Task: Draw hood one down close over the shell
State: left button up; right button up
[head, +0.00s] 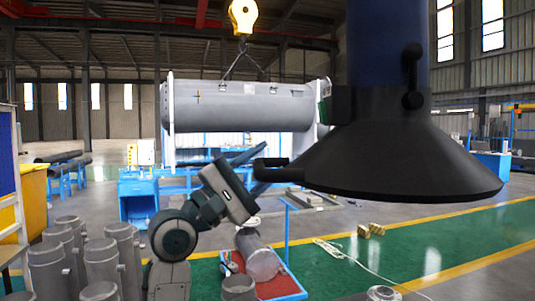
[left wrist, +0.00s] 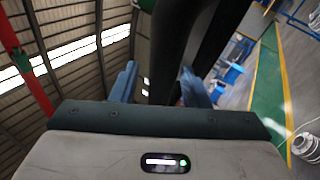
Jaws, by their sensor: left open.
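A black conical hood (head: 400,165) hangs at the right on a thick blue duct (head: 387,45). A short black handle (head: 272,162) sticks out left from its rim, and another handle (head: 412,78) stands on its collar. The grey flanged shell (head: 240,107) is a long horizontal cylinder left of and behind the hood in the picture. My left gripper (head: 262,170) is open at the rim handle. In the left wrist view, black parts of the hood (left wrist: 172,45) show between the blue fingers (left wrist: 160,88); whether they touch, I cannot tell. My right gripper is out of view.
A yellow hook (head: 243,16) with slings is above the shell. Several grey cylinders (head: 103,260) stand at the lower left. A red tray (head: 282,287) with a grey cylinder is below my left arm.

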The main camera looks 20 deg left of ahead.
pick_arm(q)
jog(key=shift+w+d+r, duration=0.25)
jog(key=shift+w+d, duration=0.1)
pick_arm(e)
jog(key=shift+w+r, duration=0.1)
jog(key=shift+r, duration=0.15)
